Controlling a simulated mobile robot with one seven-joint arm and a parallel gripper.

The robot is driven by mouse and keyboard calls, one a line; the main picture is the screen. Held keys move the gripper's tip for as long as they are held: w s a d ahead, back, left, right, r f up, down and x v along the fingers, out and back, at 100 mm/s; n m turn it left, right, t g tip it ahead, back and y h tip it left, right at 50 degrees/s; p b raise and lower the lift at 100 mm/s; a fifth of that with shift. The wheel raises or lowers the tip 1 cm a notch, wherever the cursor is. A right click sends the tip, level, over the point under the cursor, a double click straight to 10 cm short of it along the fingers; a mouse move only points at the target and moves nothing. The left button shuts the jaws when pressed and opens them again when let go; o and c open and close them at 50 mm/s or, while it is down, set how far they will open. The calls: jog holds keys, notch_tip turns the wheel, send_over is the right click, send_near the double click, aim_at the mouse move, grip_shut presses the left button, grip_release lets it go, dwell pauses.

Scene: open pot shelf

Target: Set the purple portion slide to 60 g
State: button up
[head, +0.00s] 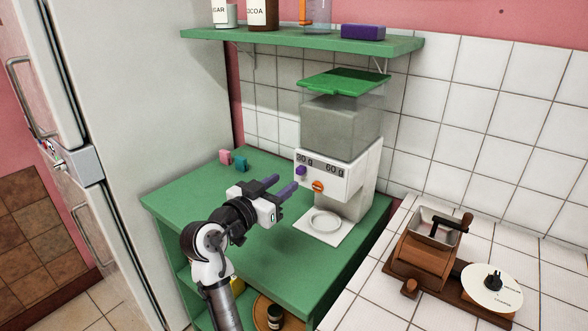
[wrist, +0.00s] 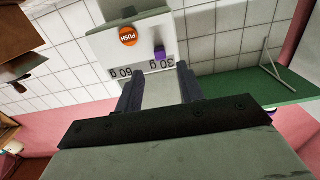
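The dispenser (head: 340,165) stands on the green cabinet, with a clear hopper and a green lid. Its white front is marked 30 g on the left and 60 g on the right. The purple portion slide (head: 301,170) sits just below the 30 g mark. In the wrist view, which is upside down, the purple slide (wrist: 160,52) also shows beside the 30 g mark. An orange PUSH button (head: 318,186) is right of and below the slide. My gripper (head: 285,183) is open and empty in front of the dispenser, apart from the slide. Its two fingers (wrist: 159,74) point towards the front panel.
A pink and a teal block (head: 240,164) stand at the cabinet's back left. A green shelf (head: 290,37) with jars and a purple box is above. A brown grinder (head: 425,255) is on the tiled counter at right. The cabinet top's front is clear.

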aim_at(298, 171)
jog(key=p+x, duration=0.1)
jog(key=x, duration=0.4)
jog(key=shift+w+d, duration=0.2)
jog(key=shift+w, duration=0.1)
grip_shut()
